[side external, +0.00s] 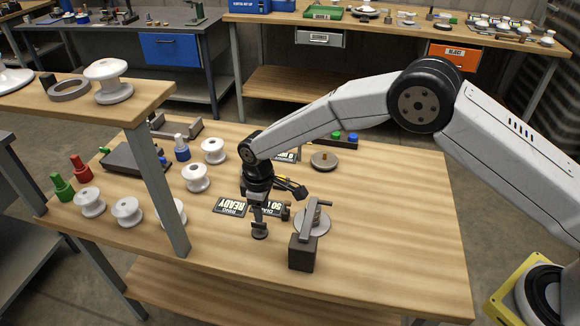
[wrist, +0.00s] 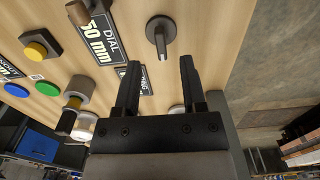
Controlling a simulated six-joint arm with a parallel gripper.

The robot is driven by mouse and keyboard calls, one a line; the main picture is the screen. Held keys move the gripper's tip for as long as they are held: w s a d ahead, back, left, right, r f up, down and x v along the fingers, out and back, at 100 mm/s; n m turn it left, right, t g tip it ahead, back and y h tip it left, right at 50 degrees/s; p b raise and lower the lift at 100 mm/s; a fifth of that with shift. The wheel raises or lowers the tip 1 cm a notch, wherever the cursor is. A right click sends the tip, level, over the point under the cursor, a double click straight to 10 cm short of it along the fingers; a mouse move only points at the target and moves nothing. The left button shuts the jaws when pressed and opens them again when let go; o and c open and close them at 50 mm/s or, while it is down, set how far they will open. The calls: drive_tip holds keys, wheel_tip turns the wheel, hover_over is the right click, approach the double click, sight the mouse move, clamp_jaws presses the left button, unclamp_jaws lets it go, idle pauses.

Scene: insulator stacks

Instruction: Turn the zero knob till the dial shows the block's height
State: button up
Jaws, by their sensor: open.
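The knob (wrist: 160,35), a dark round disc with a raised pointer bar, lies just beyond my fingertips in the wrist view. In the side view the small dark disc (side external: 260,235) below my gripper appears to be this knob. My gripper (side external: 257,215) points down and is open; in the wrist view (wrist: 160,65) its fingers are spread, empty, and not visibly touching the knob. A black sign (wrist: 98,35) reading "DIAL 50 mm" lies beside the knob. A dark block (side external: 302,254) with a grey disc and bar stands to the right. No dial reading is legible.
White insulators (side external: 196,178) and red and green bottles (side external: 80,168) stand on the left of the bench. A shelf post (side external: 165,190) rises at left; the bench's right side is clear.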

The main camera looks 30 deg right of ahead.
sight(263, 223)
drive_tip(key=shift+f, duration=2.6)
clamp_jaws()
